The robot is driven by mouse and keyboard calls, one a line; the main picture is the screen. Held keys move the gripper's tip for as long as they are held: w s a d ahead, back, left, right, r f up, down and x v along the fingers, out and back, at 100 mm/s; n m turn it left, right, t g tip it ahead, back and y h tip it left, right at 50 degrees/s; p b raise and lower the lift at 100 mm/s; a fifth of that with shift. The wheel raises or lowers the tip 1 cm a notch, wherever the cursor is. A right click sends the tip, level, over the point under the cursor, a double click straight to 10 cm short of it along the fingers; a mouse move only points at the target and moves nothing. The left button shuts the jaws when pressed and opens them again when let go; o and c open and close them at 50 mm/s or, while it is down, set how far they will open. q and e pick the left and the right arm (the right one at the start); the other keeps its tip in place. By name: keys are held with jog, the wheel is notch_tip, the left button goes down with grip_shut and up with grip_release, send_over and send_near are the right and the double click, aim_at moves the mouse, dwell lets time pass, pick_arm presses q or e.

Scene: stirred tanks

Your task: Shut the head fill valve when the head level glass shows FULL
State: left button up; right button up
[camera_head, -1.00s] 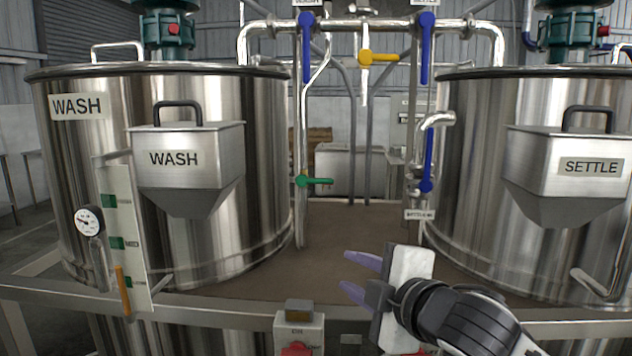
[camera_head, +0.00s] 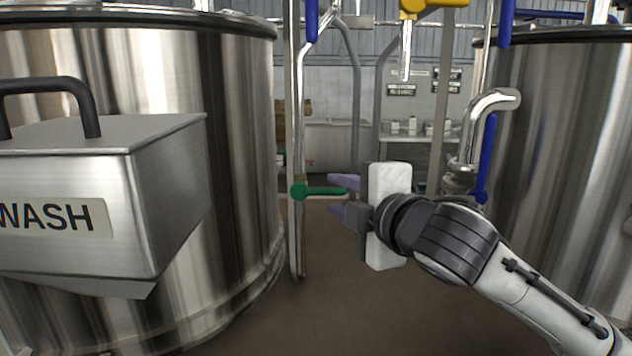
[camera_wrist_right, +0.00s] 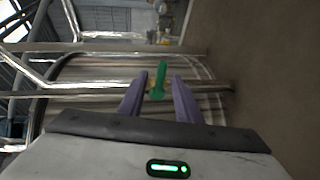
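A green valve handle (camera_head: 318,191) sticks out level to the right from a thin upright pipe beside the wash tank. No label marking it as the head fill valve shows. My right gripper (camera_head: 340,199) is open at the free end of this handle, with its purple fingers pointing left. In the right wrist view the green handle (camera_wrist_right: 159,78) stands between the two spread fingers (camera_wrist_right: 159,92); I cannot tell whether they touch it. No level glass shows now, so its reading is hidden. My left gripper is out of view.
The steel wash tank (camera_head: 240,130) with its WASH box (camera_head: 170,190) fills the left. Another steel tank (camera_head: 570,130) stands at the right. A yellow handle (camera_head: 425,5) and a blue handle (camera_head: 487,155) hang on nearby pipes. The brown deck (camera_head: 330,310) between the tanks is clear.

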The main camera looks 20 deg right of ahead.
jog(key=p+x, duration=0.1)
jog(key=x, duration=0.7)
jog(key=shift+w, duration=0.25)
jog(key=shift+f, duration=0.1)
grip_shut()
